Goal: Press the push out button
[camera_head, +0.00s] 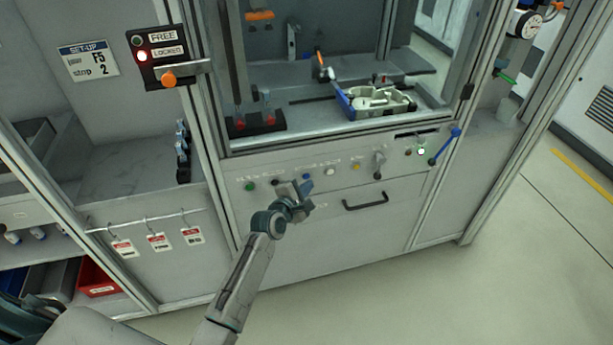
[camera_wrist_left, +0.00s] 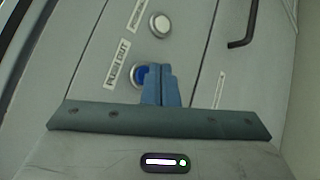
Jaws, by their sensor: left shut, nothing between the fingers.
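The push out button is a blue round button (camera_wrist_left: 138,74) beside a "PUSH OUT" label in the left wrist view. In the head view the blue button (camera_head: 306,176) sits in the button row on the front panel, just above my gripper's fingertips. My left gripper (camera_head: 305,189) is shut and empty in front of this row. In the left wrist view its blue fingers (camera_wrist_left: 159,72) are together and cover the right part of the button. I cannot tell whether they touch it. My right gripper is not in view.
A white button (camera_head: 330,171) is to the right of the blue one, a green button (camera_head: 249,186) to the left. A black handle (camera_head: 366,202) is on the panel below. A lock box (camera_head: 162,55) with a red light is at upper left. A part (camera_head: 380,103) lies inside the cell.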

